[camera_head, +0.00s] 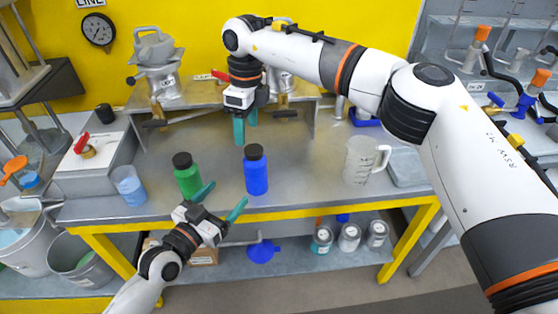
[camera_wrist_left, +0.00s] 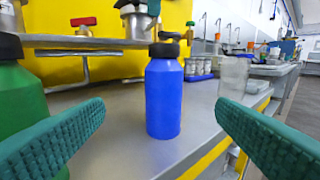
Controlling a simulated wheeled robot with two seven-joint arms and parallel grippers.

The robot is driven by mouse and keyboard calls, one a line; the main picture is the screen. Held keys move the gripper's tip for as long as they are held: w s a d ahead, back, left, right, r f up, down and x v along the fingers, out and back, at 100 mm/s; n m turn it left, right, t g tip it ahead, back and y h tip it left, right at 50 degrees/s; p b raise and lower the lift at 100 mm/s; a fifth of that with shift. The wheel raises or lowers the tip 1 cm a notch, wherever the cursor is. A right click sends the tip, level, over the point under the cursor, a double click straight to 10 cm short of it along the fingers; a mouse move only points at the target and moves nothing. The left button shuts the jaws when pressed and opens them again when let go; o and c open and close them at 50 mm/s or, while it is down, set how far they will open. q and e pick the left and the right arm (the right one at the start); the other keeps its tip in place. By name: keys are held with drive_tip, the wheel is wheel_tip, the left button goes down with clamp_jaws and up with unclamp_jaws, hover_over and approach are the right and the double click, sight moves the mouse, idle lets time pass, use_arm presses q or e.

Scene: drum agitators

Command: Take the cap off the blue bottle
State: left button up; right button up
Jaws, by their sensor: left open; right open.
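The blue bottle (camera_head: 256,174) stands upright on the metal bench, with its black cap (camera_head: 253,152) on top. In the left wrist view the blue bottle (camera_wrist_left: 163,98) stands between my fingertips' lines, farther out, with the cap (camera_wrist_left: 164,49) on it. My left gripper (camera_head: 221,199) is open and empty, in front and left of the bottle, fingers apart and not touching it. My right gripper (camera_head: 245,128) is open, pointing down behind and above the bottle, apart from the cap.
A green bottle (camera_head: 187,174) with a black cap stands left of the blue one, close to my left gripper. A clear beaker (camera_head: 129,186) is farther left, and a clear jug (camera_head: 362,160) stands right. A raised shelf (camera_head: 212,98) with metal vessels is behind. Bench between bottle and jug is clear.

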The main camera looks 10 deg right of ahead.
sight(248, 170)
drive_tip(key=shift+w+d+r+h, duration=0.25)
drive_tip(key=shift+d+r+h, duration=0.15)
drive_tip(key=shift+d+r, duration=0.3)
drive_tip(key=shift+a, duration=0.15)
use_arm(q)
drive_tip(key=x, duration=0.4)
drive_tip(key=r+x, duration=0.1)
drive_tip(key=x, duration=0.7)
drive_tip(key=shift+d+r, duration=0.3)
drive_tip(key=shift+r, duration=0.1)
